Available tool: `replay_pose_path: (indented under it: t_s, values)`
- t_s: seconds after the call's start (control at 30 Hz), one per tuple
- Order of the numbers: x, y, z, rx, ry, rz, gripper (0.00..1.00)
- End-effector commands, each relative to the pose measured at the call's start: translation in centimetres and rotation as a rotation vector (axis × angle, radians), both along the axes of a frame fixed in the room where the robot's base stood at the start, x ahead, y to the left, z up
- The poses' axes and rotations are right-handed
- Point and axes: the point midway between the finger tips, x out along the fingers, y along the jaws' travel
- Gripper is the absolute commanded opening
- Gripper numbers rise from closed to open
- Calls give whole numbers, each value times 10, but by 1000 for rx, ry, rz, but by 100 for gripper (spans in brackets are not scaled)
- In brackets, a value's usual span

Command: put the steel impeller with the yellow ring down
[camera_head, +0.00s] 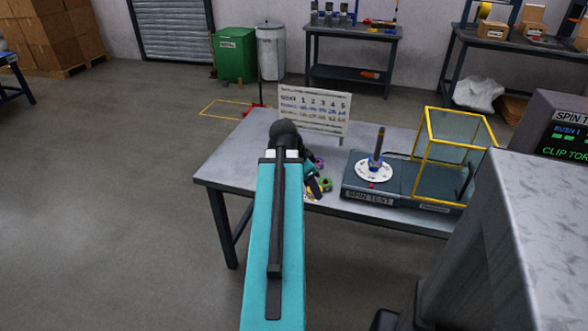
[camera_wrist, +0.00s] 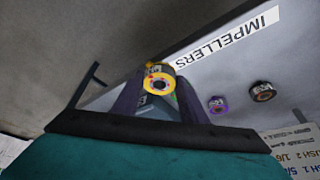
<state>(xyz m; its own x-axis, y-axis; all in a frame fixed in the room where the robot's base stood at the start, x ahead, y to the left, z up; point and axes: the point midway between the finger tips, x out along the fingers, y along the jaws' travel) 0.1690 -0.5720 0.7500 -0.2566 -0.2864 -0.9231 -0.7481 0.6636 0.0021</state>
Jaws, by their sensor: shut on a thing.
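The impeller with the yellow ring (camera_wrist: 158,80) sits between the two dark fingers of my gripper (camera_wrist: 158,100) in the wrist view, and the gripper is shut on it. The open round end of the impeller faces the camera. In the head view my gripper (camera_head: 313,186) is low over the left part of the grey table (camera_head: 235,165), partly hidden by my teal arm. A little yellow shows by the fingertips there. I cannot tell whether the impeller touches the table.
A purple-ringed part (camera_wrist: 217,105) and a dark-ringed part (camera_wrist: 262,92) stand to the right in the wrist view, near an IMPELLERS label (camera_wrist: 228,38). In the head view the spin-test unit (camera_head: 372,190), a yellow-framed guard (camera_head: 455,155) and a number board (camera_head: 314,110) stand around.

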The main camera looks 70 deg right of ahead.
Motion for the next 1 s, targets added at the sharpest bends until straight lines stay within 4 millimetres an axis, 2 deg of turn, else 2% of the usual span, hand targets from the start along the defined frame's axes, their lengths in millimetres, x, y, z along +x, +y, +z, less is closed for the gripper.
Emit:
replay_pose_path:
  t_s: [0.03,0.83,1.0]
  values:
    - [0,0,4,1,1,0,7]
    - [7,-3,2,1,-2,0,7]
    - [20,-19,-3,0,-3,1,7]
